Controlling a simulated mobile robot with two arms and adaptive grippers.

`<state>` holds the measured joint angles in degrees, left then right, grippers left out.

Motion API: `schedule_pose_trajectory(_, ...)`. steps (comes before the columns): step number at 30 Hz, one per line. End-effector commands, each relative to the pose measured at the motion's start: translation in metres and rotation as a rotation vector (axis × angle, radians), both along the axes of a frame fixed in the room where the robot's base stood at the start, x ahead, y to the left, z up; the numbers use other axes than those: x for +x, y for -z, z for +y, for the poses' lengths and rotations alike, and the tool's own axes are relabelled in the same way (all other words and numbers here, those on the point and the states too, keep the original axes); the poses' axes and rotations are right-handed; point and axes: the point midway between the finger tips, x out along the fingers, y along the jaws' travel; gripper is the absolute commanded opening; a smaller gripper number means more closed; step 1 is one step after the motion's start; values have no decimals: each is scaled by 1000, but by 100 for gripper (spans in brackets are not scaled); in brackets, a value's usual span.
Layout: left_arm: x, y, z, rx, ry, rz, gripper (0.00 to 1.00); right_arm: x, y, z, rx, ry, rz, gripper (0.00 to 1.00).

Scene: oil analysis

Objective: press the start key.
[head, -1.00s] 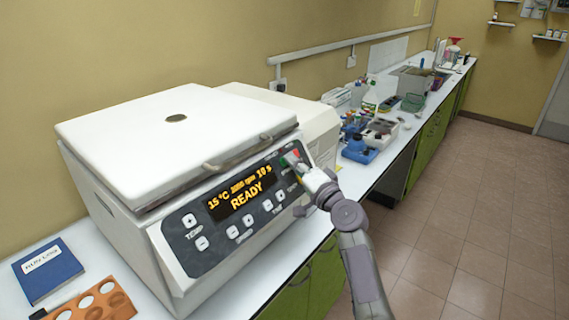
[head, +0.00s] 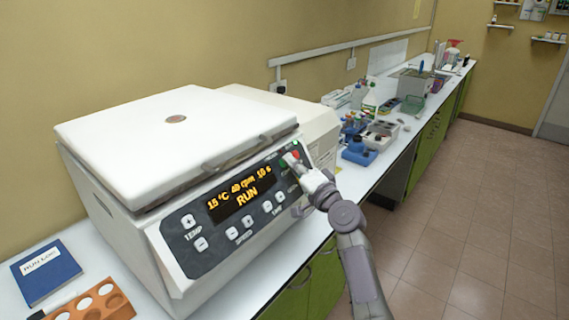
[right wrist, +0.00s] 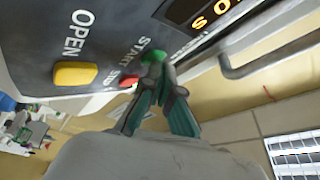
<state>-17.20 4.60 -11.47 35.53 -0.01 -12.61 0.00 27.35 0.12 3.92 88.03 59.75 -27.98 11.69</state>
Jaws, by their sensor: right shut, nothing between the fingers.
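A white centrifuge (head: 110,225) stands on the bench with its lid shut. Its dark control panel (head: 175,262) has a display (head: 240,195) reading "15 °C", an rpm figure, "10 s" and "RUN". My right gripper (head: 292,160) is shut and empty, with its fingertips at the upper right of the panel. In the right wrist view, the fingertips (right wrist: 154,62) meet the green start key (right wrist: 153,56). The red stop key (right wrist: 129,81) is beside it, and a yellow open key (right wrist: 75,74) lies further left. My left gripper is not in view.
A blue log book (head: 46,272) and an orange rack (head: 115,303) with round white-topped items lie at the front left. Blue racks (head: 358,152) and other lab items crowd the bench behind the centrifuge. The floor (head: 470,220) at right is clear.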

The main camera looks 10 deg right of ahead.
Motion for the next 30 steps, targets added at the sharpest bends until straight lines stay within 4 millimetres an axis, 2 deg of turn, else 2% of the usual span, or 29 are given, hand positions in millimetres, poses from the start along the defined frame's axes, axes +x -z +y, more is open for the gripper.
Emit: schedule_pose_trajectory(30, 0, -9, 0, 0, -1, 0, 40, -11, -7, -7, 0, -1, 2, 0)
